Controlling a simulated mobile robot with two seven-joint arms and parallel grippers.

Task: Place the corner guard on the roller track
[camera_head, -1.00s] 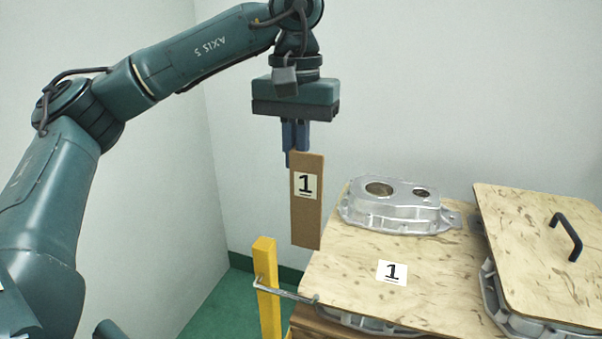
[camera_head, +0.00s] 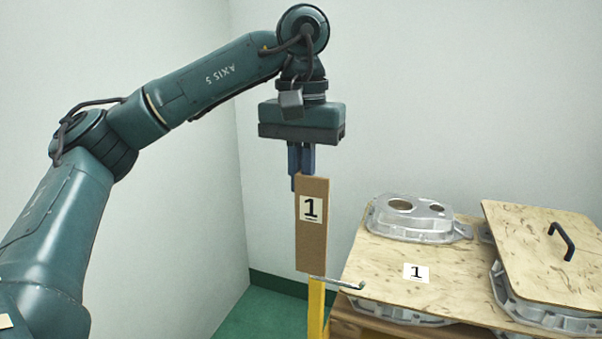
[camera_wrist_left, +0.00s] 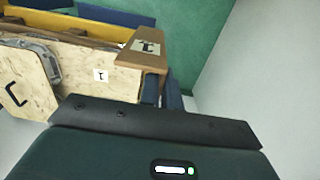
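The corner guard (camera_head: 312,240) is a tall brown board-like piece with a white label reading 1. My left gripper (camera_head: 301,172) has its blue fingers shut on its upper end, and the guard hangs upright, clear of the plywood stack. In the left wrist view the guard (camera_wrist_left: 143,60) shows its label beyond the blue fingers (camera_wrist_left: 165,92). I cannot make out a roller track in either view. My right gripper is not in view.
A plywood sheet (camera_head: 385,265) labelled 1 bears an aluminium casting (camera_head: 412,219). Another plywood sheet (camera_head: 530,245) with a black handle lies over castings at right. A yellow post (camera_head: 316,305) and metal rod (camera_head: 340,283) stand below the guard. Green floor (camera_head: 270,315) is clear at left.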

